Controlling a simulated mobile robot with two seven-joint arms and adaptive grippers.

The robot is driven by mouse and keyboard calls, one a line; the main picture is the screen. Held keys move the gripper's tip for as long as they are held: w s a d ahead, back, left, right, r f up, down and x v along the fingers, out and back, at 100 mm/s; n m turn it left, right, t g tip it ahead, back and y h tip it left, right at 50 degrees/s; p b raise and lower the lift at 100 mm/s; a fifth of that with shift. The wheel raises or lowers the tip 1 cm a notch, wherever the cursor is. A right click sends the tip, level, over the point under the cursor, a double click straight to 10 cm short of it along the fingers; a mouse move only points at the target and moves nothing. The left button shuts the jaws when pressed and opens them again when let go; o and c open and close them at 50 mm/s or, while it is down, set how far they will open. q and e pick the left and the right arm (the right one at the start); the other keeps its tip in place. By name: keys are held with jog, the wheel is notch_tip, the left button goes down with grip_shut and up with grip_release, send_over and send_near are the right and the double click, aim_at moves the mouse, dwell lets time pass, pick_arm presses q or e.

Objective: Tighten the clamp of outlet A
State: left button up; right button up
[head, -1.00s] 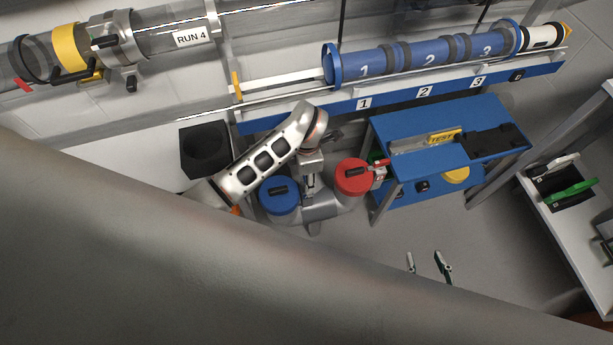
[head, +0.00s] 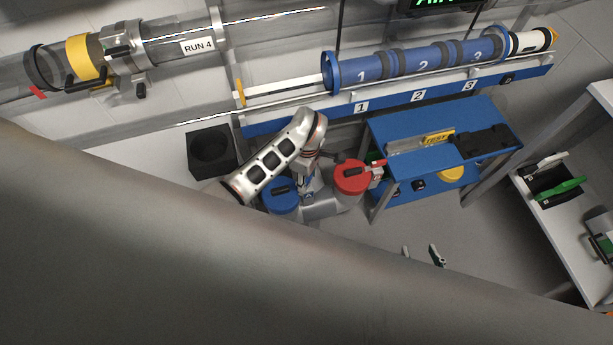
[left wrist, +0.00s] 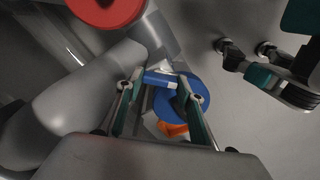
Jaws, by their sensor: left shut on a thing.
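A blue round cap (head: 281,203) and a red round cap (head: 350,180) top the two sides of a grey branched fitting (head: 322,206) in the head view. My left gripper (head: 309,180) is between them, its fingertips partly hidden. In the left wrist view, my left gripper (left wrist: 158,98) is shut on a short blue lever (left wrist: 160,80) over the blue cap (left wrist: 202,85). An orange part (left wrist: 173,129) shows beneath. The red cap (left wrist: 105,8) is at the top edge. My right gripper (head: 422,255) has its fingertips apart, with nothing visible between them. I cannot read an outlet letter.
A blue bench (head: 400,135) stands right of the red cap. A black open box (head: 210,150) is to the left. A clear tube marked RUN 4 (head: 185,45) and a blue numbered tube (head: 405,65) run behind. Bare floor (head: 460,220) lies at right.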

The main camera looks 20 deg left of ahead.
pick_arm(q)
jog(key=m+p, duration=0.1)
jog(key=m, duration=0.2)
jog(key=shift+r+m, duration=0.1)
jog(key=shift+m, duration=0.3)
jog(key=m+p, duration=0.2)
jog(key=m, duration=0.2)
jog(key=shift+m, duration=0.7)
jog(key=o, duration=1.1)
